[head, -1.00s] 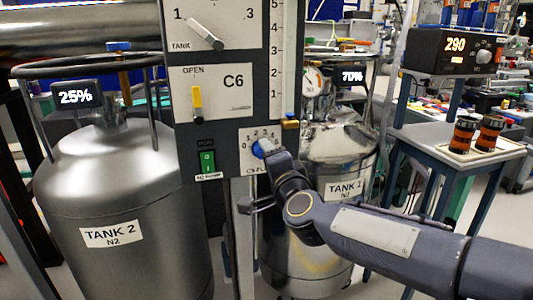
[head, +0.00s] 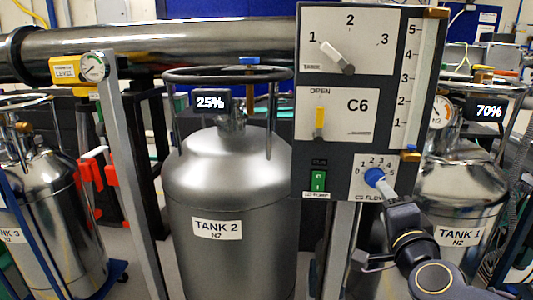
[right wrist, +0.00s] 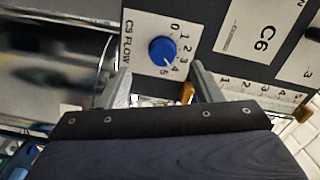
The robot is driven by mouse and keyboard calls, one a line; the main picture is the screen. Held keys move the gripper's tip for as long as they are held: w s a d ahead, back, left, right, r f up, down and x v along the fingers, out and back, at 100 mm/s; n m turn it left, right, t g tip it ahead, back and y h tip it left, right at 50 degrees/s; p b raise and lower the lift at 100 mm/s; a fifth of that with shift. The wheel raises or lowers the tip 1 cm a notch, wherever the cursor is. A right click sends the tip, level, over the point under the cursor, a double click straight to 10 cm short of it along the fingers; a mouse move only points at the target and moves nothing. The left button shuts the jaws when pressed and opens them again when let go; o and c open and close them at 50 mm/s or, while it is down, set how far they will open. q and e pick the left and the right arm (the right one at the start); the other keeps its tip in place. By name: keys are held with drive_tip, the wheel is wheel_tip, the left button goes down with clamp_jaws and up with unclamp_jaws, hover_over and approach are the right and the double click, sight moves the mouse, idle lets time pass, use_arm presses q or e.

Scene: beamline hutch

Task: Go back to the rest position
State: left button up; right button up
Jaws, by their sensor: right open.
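My right gripper (head: 388,194) is by the blue CS flow knob (head: 375,177) on the dark C6 control panel (head: 395,86). In the right wrist view its two fingers (right wrist: 160,84) are spread and empty. The blue knob (right wrist: 162,50) shows beyond the fingertips, clear of them, its white mark pointing near 5. My right arm comes in from the lower right. My left gripper is not in view.
Tank 2 (head: 228,185), reading 25%, stands left of the panel. Tank 1 (head: 462,190), reading 70%, stands behind my right arm. A large metal pipe (head: 170,50) crosses behind.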

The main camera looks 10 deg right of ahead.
drive_tip(key=s+a+f+n+g+y, duration=0.5)
drive_tip(key=s+a+f+n+y, duration=0.25)
drive_tip(key=s+f+n, duration=0.2)
drive_tip(key=s+a+f+n+g+p, duration=0.1)
drive_tip(key=s+a+f+n+g, duration=0.1)
drive_tip(key=s+f+n+g, duration=0.7)
wheel_tip(320, 180, up, 25)
drive_tip(key=s+m+t+p, duration=0.2)
drive_tip(key=m+p, duration=0.1)
drive_tip(key=p, duration=2.2)
drive_tip(key=shift+s+d+f, duration=0.15)
drive_tip(key=shift+s+d, duration=0.05)
drive_tip(key=shift+s, duration=0.05)
